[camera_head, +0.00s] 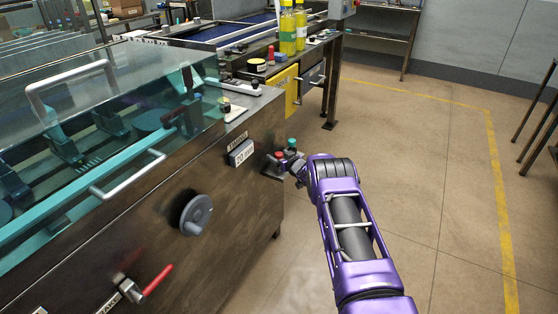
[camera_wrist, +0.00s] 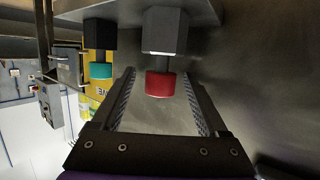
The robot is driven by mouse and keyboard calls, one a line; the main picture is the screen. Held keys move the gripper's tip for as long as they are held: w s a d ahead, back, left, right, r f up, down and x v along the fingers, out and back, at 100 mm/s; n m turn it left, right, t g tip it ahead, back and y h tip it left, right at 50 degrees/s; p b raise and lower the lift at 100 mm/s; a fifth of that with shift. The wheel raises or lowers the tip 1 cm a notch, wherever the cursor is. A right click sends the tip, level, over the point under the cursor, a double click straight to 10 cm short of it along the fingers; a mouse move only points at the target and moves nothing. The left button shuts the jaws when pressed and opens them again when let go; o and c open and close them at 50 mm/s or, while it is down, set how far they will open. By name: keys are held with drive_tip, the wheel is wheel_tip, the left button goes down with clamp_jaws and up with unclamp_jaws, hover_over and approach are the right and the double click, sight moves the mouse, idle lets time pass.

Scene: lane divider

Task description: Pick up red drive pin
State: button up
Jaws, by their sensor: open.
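The red drive pin (camera_head: 280,155) sits on a small bracket (camera_head: 273,170) on the side of the dark metal machine. In the wrist view its red cap (camera_wrist: 160,84) shows below a grey hexagonal body (camera_wrist: 165,32). A green-capped pin (camera_head: 291,142) is beside it, also seen left of the red one in the wrist view (camera_wrist: 101,70). My gripper (camera_wrist: 158,76) is open, its two fingers on either side of the red cap with visible gaps. In the head view my gripper (camera_head: 297,168) is at the bracket, partly hidden by my purple arm.
The machine has a grey hand knob (camera_head: 196,214), a red lever (camera_head: 157,279) and a clear cover with a white handle (camera_head: 128,173). Yellow bottles (camera_head: 288,30) stand on a bench behind. The floor on the right (camera_head: 440,180) is clear.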

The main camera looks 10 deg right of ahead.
drive_tip(key=shift+c, duration=0.4)
clamp_jaws()
drive_tip(key=shift+r, duration=0.1)
wheel_tip(320, 180, up, 28)
drive_tip(key=p, duration=0.5)
idle(0.3)
drive_tip(key=shift+r+p, duration=2.9)
drive_tip(key=shift+p, duration=0.35)
